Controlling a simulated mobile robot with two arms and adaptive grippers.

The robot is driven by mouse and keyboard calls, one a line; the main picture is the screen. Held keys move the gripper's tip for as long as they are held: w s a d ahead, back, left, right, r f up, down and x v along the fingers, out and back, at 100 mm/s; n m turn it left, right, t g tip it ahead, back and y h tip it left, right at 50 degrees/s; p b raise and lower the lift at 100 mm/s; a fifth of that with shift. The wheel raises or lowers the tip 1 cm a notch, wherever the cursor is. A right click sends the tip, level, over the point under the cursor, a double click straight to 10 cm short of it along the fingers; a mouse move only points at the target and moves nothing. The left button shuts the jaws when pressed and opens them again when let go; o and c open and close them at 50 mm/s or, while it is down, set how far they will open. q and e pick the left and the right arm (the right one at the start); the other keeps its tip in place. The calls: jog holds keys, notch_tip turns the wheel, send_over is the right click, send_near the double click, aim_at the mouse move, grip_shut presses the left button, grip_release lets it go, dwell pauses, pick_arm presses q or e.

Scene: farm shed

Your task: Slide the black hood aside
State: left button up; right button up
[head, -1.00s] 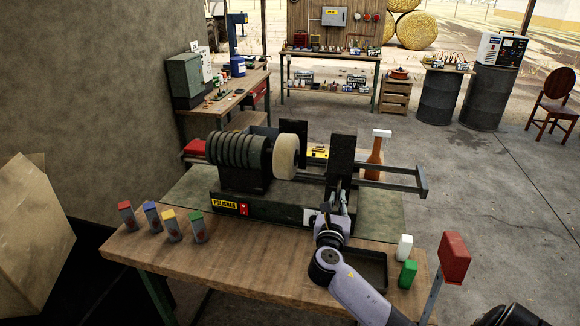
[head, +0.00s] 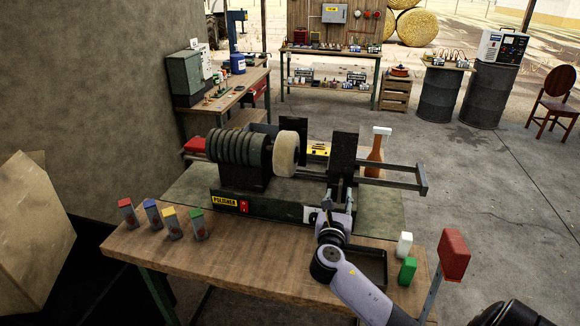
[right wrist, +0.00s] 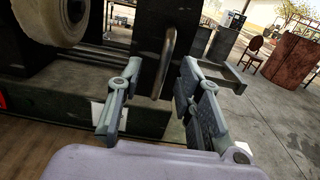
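The black hood (head: 344,150) is an upright dark plate on the polisher's rails, right of the pale buffing wheel (head: 286,155), which is uncovered. In the right wrist view, the hood (right wrist: 145,38) carries an upright metal handle (right wrist: 168,60). My right gripper (head: 333,196) is at the hood's front, low down; the right wrist view shows its fingers (right wrist: 160,78) apart, one on each side of the handle, with gaps visible. Whether a finger touches the handle, I cannot tell. My left gripper is not in view.
The polisher base (head: 260,207) stands on a wooden bench (head: 190,262). A black tray (head: 372,272), white block (head: 404,244) and green block (head: 407,270) lie near my arm. Several coloured-top blocks (head: 172,224) stand left.

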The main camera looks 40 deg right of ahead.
jog(key=v, duration=0.9)
jog(key=shift+p, duration=0.3)
dwell(0.5)
